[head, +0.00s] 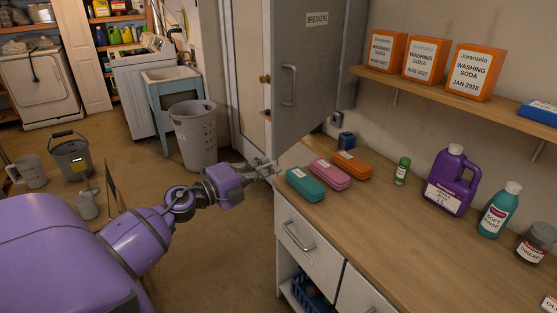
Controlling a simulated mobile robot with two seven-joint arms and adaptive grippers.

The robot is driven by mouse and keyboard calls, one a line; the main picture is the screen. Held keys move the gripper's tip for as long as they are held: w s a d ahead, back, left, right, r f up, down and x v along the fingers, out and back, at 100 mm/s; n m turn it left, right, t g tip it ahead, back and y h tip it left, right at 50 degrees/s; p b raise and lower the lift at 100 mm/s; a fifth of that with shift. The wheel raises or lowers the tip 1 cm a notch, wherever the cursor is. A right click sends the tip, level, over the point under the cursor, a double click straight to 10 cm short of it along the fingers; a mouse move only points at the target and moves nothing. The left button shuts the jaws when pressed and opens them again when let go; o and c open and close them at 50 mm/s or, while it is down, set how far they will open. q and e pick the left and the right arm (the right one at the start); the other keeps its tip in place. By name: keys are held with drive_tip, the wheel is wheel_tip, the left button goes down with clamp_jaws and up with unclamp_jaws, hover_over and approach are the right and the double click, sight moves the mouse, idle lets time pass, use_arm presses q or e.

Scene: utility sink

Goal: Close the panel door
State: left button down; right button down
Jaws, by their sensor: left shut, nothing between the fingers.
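The grey panel door (312,75) hangs open above the back of the counter, swung out from the wall. It carries a "BREAKERS" label near its top and a vertical bar handle (288,86). The inside of the panel is hidden behind the door. My left gripper (272,169) is shut and empty, at the left end of the counter, below and left of the handle and apart from it. My right gripper is not in view.
The wooden counter (410,229) holds teal, pink and orange cases, a green bottle, a purple jug (452,183) and a teal bottle. A shelf with orange washing soda boxes (426,61) is above. A laundry basket (193,138) stands on the floor behind my left arm.

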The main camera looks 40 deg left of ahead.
sight(279, 154)
use_arm(q)
drive_tip(key=shift+w+a, duration=0.25)
drive_tip(key=shift+w, duration=1.15)
drive_tip(key=shift+w+a, duration=0.2)
drive_tip(key=shift+w, duration=1.15)
drive_tip(key=shift+w+a, duration=0.25)
drive_tip(key=shift+w, duration=1.15)
